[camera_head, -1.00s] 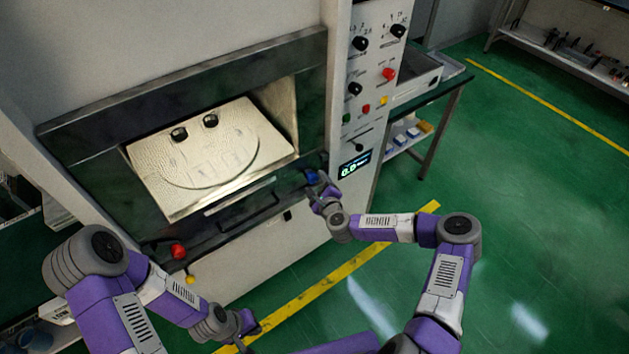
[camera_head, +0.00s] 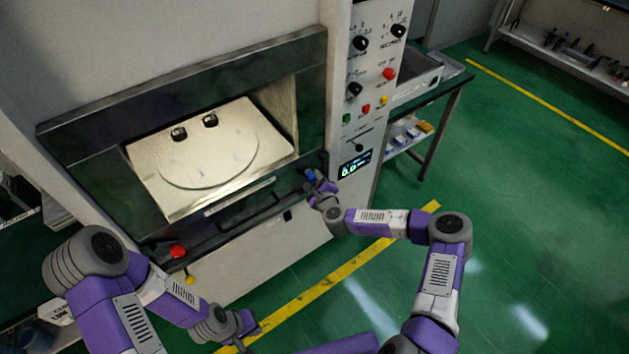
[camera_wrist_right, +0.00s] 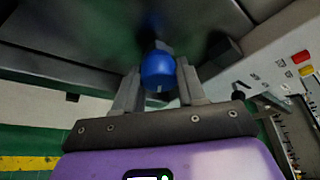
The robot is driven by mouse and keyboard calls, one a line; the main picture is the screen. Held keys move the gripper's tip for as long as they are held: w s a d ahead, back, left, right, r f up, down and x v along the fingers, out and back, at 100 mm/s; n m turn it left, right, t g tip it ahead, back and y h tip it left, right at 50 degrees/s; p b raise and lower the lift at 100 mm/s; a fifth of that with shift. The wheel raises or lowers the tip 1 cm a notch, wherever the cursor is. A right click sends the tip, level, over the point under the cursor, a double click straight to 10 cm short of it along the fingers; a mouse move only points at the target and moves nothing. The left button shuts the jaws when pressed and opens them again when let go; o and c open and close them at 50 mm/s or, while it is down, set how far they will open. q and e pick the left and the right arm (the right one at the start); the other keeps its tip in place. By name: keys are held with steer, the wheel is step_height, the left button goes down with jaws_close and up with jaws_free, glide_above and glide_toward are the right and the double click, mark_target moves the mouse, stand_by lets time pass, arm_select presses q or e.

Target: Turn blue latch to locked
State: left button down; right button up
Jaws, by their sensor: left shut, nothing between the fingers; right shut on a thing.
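The blue latch (camera_head: 310,175) is a rounded blue knob at the lower right corner of the microwave's front. In the right wrist view the blue latch (camera_wrist_right: 158,70) sits between the fingers, with a small pale mark on its near side. My right gripper (camera_head: 315,181) is shut on it; its fingers (camera_wrist_right: 160,84) stand on either side of the knob. The latch's base is partly hidden behind it. My left gripper (camera_head: 252,322) is shut and empty, low in front of the machine and away from the latch.
A red knob (camera_head: 177,250) sits at the lower left of the front. A control panel (camera_head: 375,75) rises right of the latch. Green floor lies open at right.

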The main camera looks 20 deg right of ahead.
steer(key=shift+f+n+t+h+b, duration=0.2)
steer(key=shift+n+t+h+b, duration=0.35)
steer(key=shift+n+b, duration=1.05)
steer(key=n+t+b, duration=0.1)
steer(key=n+b, duration=0.2)
steer(key=b, duration=0.2)
steer(key=n+t+b, duration=0.2)
steer(key=n+b, duration=0.2)
steer(key=b, duration=0.1)
steer(key=n+t+b, duration=0.1)
steer(key=n+b, duration=0.3)
steer(key=b, duration=0.1)
steer(key=shift+t+y, duration=0.25)
steer(key=shift+t, duration=0.1)
steer(key=shift+r+n+t+y+b, duration=0.1)
steer(key=shift+n+t+y+b, duration=0.3)
steer(key=shift+n+b, duration=0.95)
steer(key=shift+n, duration=0.25)
steer(key=o, duration=1.1)
steer(key=shift+c, duration=0.2)
steer(key=shift+s, duration=0.1)
steer(key=p+v, duration=0.1)
steer(key=v, duration=0.6)
steer(key=shift+s+p, duration=0.25)
steer(key=shift+p, duration=0.1)
